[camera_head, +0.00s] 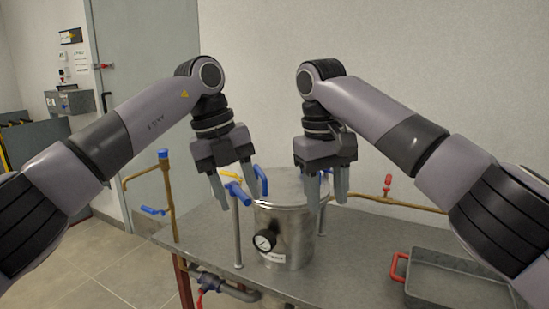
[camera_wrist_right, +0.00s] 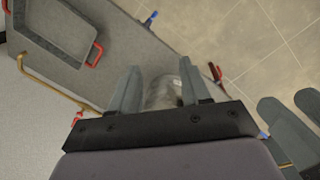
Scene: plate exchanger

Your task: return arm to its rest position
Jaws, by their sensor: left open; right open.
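My left gripper (camera_head: 233,193) is open, with its fingers pointing down, to the left of and above the steel vessel (camera_head: 285,235) with a round gauge. My right gripper (camera_head: 326,188) is open, with its fingers pointing down by the right side of the vessel's top. In the right wrist view my right gripper's fingers (camera_wrist_right: 160,92) stand apart with no object held, and part of the vessel (camera_wrist_right: 163,92) shows blurred between and beyond them. Fingers of my left gripper (camera_wrist_right: 290,125) show at the right edge there. Blue handles (camera_head: 259,180) and a yellow handle (camera_head: 231,174) lie close to the left gripper.
The grey table (camera_head: 345,265) carries the vessel and a grey tray (camera_head: 455,280) with red handles at the right. A brass pipe with a blue valve (camera_head: 163,190) stands at the left. Another pipe with a red valve (camera_head: 387,186) runs behind. A door (camera_head: 150,60) is at the back left.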

